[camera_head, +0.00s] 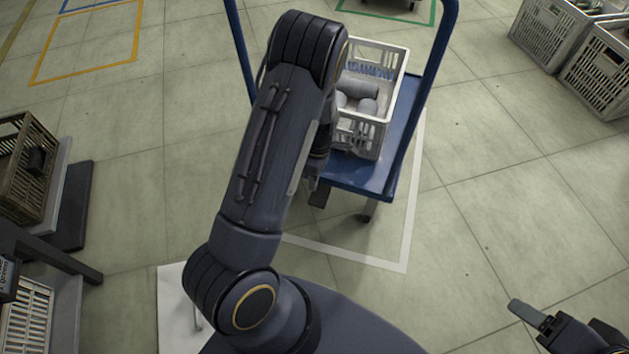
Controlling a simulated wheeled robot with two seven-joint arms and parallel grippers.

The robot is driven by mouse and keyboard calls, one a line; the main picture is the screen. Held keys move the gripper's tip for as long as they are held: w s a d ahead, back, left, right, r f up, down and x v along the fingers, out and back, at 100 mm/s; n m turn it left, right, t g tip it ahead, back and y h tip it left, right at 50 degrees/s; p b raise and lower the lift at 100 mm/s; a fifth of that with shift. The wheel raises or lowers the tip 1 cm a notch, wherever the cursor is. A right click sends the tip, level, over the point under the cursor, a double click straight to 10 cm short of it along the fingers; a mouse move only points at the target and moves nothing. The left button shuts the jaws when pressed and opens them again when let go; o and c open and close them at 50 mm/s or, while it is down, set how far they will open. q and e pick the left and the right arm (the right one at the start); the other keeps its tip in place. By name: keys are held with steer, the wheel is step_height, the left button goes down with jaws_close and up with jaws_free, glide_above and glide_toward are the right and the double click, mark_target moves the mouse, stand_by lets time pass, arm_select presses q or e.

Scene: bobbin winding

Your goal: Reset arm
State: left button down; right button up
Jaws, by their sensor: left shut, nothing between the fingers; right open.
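My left arm rises through the middle of the head view and bends over at the top. My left gripper (318,192) hangs behind the arm, by the front left corner of the blue cart (368,172). It is shut and empty, and partly hidden by the arm; whether it touches the cart is unclear. My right gripper (560,319) is at the lower right, open and empty over bare floor, and cut off by the frame edge.
A white crate (361,137) with grey bobbins (357,95) stands on the cart, partly behind my arm. A brown crate (27,165) is at left, a pale crate (25,312) at lower left. White crates (546,37) stand at upper right. The floor at right is clear.

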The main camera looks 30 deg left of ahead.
stand_by(0.5)
arm_select(q)
steer(key=s+d+r+m+t+h, duration=0.2)
steer(key=s+r+m, duration=0.15)
steer(key=r, duration=0.65)
steer(key=s+d+r+m+t+h, duration=0.25)
steer(key=r+m, duration=0.25)
steer(key=r, duration=0.5)
steer(key=s+d+r+m+t+y, duration=0.1)
steer(key=s+d+r+m+t, duration=0.1)
steer(key=s+r+m, duration=0.3)
steer(key=s+d+r+m+t, duration=0.2)
steer(key=s+r+m, duration=0.1)
steer(key=s+m, duration=0.3)
step_height(320, 180, up, 28)
steer(key=s+p, duration=0.1)
steer(key=p, duration=2.7)
steer(key=shift+s, duration=0.15)
steer(key=shift+f+n, duration=0.1)
steer(key=shift+n, duration=0.15)
